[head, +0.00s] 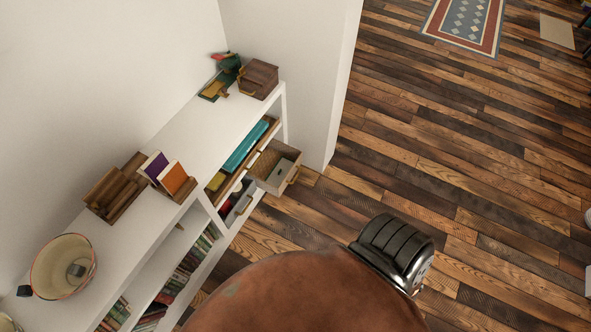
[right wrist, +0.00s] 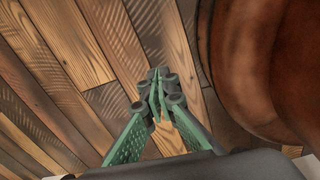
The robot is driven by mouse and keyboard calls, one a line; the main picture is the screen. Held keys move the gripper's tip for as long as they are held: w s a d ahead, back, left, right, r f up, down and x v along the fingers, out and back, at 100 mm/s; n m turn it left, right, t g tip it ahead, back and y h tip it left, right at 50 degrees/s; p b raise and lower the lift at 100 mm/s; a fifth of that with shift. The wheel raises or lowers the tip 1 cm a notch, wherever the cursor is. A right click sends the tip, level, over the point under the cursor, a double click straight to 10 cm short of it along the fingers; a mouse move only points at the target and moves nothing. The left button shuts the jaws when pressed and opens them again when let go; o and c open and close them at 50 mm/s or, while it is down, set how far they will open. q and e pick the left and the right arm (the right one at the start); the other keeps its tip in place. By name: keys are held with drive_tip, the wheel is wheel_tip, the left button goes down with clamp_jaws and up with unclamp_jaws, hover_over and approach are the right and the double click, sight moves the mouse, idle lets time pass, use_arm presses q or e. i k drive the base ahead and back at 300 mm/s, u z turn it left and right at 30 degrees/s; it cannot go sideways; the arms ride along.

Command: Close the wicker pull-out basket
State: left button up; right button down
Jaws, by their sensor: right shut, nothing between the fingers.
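The wicker pull-out basket (head: 275,167) sticks out of the white shelf unit (head: 190,140) in the head view, pulled well out. Its handle (head: 294,176) is on the front face, and a small dark item lies inside it. My right gripper (right wrist: 158,82) shows in the right wrist view with its green fingers together and empty, over the plank floor. It is not touching the basket in that view. My left gripper is not in either view.
Books, a wooden box (head: 258,79) and an enamel bowl (head: 64,266) stand on the shelf top. The plank floor (head: 450,150) right of the shelf is open.

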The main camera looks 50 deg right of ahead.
sight(275, 149)
drive_tip(key=z, duration=1.45)
drive_tip(key=k, duration=0.5)
drive_tip(key=z, duration=0.3)
drive_tip(key=i, duration=0.75)
drive_tip(key=u, duration=0.6)
drive_tip(key=i, duration=0.5)
drive_tip(key=u, duration=0.3)
